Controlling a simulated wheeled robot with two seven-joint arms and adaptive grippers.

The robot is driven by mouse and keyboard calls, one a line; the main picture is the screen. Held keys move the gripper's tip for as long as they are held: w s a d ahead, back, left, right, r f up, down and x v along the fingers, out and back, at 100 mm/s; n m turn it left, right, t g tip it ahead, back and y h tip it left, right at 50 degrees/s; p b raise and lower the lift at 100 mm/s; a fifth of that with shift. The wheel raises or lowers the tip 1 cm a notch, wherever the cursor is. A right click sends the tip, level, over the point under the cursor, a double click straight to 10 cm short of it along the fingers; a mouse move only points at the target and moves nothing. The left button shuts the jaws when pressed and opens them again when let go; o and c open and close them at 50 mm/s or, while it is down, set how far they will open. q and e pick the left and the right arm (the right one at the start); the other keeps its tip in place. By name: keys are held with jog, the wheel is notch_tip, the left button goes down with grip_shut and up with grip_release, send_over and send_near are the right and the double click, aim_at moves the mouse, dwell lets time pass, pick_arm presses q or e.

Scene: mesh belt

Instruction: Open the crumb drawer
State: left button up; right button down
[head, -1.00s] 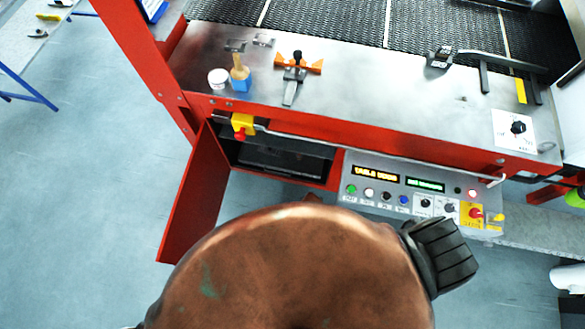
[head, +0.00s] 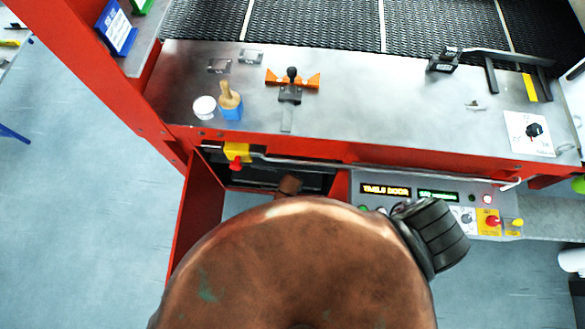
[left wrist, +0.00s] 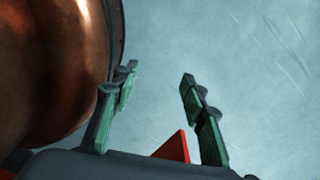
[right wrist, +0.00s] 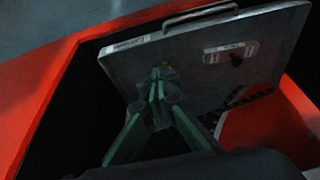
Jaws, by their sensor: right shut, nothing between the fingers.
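In the right wrist view a grey metal front (right wrist: 205,75) with a bar handle (right wrist: 200,18) along one edge sits inside a red-framed opening; I take it for the crumb drawer. In the head view the opening (head: 255,174) is dark and partly covered by my arm. My left gripper (left wrist: 158,85) is open and empty over the floor, beside my copper-coloured body.
A red door (head: 195,210) stands open left of the opening. A yellow-and-red switch (head: 236,156) hangs above it. A control panel (head: 355,190) is to the right.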

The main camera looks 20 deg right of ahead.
pick_arm(q)
jog(key=s+f+b, duration=0.4)
jog(key=f+b, duration=0.5)
pick_arm(e)
jog(key=x, duration=1.5)
jog(key=shift+a+f, duration=0.15)
jog(key=shift+w+f+b, duration=0.25)
jog(key=shift+f+b, duration=0.3)
jog(key=shift+f, duration=0.05)
pick_arm(q)
jog(key=shift+g, duration=0.4)
jog(key=shift+w+d+r, duration=0.1)
jog(key=shift+w+d, duration=0.05)
jog(key=shift+w, duration=1)
jog(key=shift+w+d, duration=0.15)
jog(key=shift+w, duration=0.95)
pick_arm(e)
jog(key=shift+w+f, duration=0.15)
